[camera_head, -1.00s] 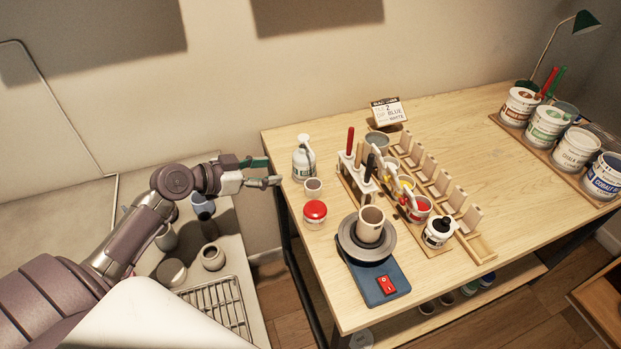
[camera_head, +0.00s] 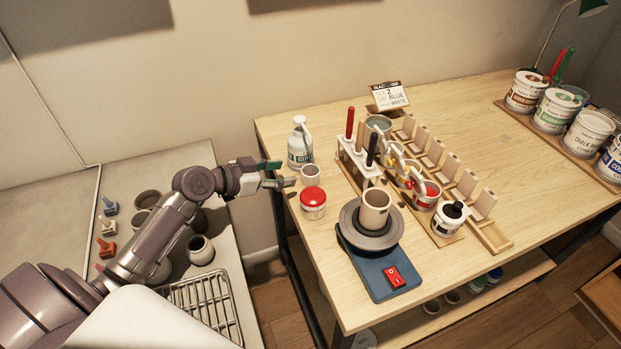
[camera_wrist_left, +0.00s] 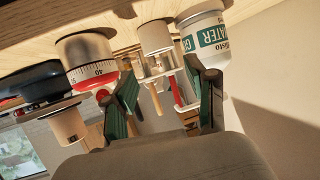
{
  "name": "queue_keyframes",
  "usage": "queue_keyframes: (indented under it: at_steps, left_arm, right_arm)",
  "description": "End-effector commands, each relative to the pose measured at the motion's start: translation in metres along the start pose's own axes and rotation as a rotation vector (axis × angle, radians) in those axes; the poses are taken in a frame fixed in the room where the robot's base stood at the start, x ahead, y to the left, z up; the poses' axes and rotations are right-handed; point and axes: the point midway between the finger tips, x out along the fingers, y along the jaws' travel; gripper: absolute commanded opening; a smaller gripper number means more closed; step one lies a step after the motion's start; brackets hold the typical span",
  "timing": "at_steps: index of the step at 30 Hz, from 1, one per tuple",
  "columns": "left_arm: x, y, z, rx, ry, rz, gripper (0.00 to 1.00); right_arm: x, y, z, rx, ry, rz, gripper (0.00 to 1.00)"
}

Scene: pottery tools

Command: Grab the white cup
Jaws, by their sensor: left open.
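A small white cup (camera_head: 310,175) stands upright on the wooden table near its left edge, between a white bottle and a red-lidded jar. My left gripper (camera_head: 277,174) is open and empty at the table's left edge, pointing at the cup, with its fingertips just short of it. In the left wrist view, which appears upside down, the cup (camera_wrist_left: 155,37) lies ahead between the spread green-padded fingers (camera_wrist_left: 165,100). A second pale cup (camera_head: 376,208) stands on the round wheel (camera_head: 354,238). My right gripper is not in view.
A tool rack (camera_head: 357,163) stands to the right. A wire rack (camera_head: 205,302) and pots lie on the lower left surface.

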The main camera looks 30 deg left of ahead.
Motion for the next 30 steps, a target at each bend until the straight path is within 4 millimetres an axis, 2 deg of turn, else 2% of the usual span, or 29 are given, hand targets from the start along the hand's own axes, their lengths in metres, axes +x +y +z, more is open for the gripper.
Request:
queue_keyframes:
  at_steps: [3,11,19,23,29,30]
  left_arm:
    - [0.022,0.000,0.000,-0.001,0.003,0.001,0.57]
    - [0.042,0.001,0.003,-0.001,0.000,0.001,0.57]
    - [0.080,0.002,0.010,-0.001,0.001,0.000,0.57]
    - [0.088,0.002,0.010,0.000,-0.001,0.001,0.57]
    - [0.088,0.002,0.009,0.001,-0.002,0.000,0.57]
    - [0.088,0.002,0.009,0.001,-0.002,0.000,0.52]
  right_arm:
    - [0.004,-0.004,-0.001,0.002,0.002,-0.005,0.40]
    - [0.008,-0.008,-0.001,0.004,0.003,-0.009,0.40]
    - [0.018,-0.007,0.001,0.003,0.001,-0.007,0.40]
    - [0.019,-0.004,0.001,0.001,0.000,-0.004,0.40]
    - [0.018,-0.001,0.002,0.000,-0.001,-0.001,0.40]
    - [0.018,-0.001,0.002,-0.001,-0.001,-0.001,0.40]
